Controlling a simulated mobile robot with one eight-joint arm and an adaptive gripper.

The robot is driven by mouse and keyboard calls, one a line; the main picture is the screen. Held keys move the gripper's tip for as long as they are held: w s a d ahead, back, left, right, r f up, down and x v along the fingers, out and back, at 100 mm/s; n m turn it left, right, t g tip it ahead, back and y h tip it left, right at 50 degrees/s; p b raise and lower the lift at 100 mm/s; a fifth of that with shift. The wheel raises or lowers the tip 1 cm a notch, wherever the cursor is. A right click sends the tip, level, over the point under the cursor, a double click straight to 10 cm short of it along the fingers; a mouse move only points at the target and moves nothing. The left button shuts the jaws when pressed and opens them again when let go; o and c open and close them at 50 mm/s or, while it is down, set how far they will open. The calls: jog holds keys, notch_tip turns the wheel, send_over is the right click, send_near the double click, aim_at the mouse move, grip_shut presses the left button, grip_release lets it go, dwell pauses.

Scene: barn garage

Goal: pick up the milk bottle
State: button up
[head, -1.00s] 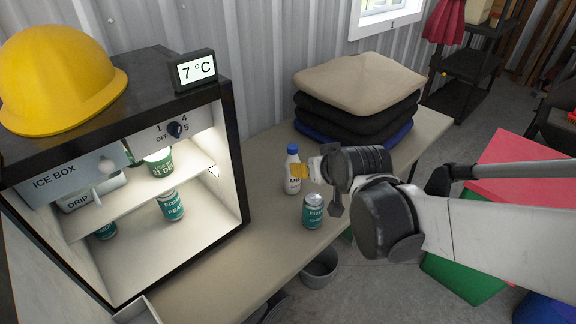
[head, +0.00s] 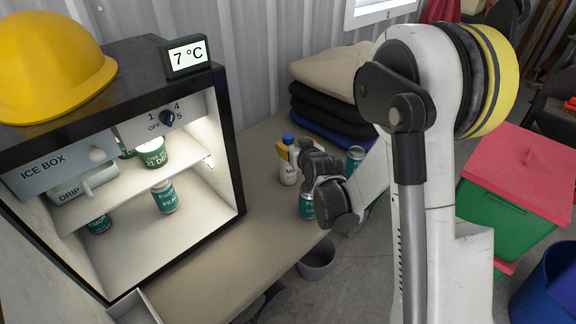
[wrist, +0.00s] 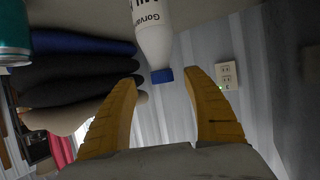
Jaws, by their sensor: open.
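The milk bottle (head: 287,173), white with a blue cap and dark lettering, stands upright on the table beside the open fridge. In the wrist view the bottle (wrist: 155,35) appears upside down, its cap pointing toward my gripper (wrist: 161,76). The two yellow fingers are apart, with the cap roughly between their tips. In the head view one yellow finger of my gripper (head: 283,151) shows beside the bottle's neck, and my wrist covers part of the bottle's right side. I cannot tell whether a finger touches it.
One teal can (head: 306,206) stands just in front of the bottle, partly behind my wrist; another can (head: 355,158) stands to its right. Folded cloths (head: 325,105) are stacked behind. The fridge (head: 120,180) is on the left. The table's middle (head: 235,235) is clear.

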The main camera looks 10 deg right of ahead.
aim_at(290, 141)
jog(key=b+x, duration=0.2)
jog(key=x, duration=0.3)
jog(key=shift+a, duration=0.2)
jog(key=shift+w+b, duration=0.25)
jog(key=shift+b, duration=0.05)
jog(key=shift+c, duration=0.5)
grip_shut()
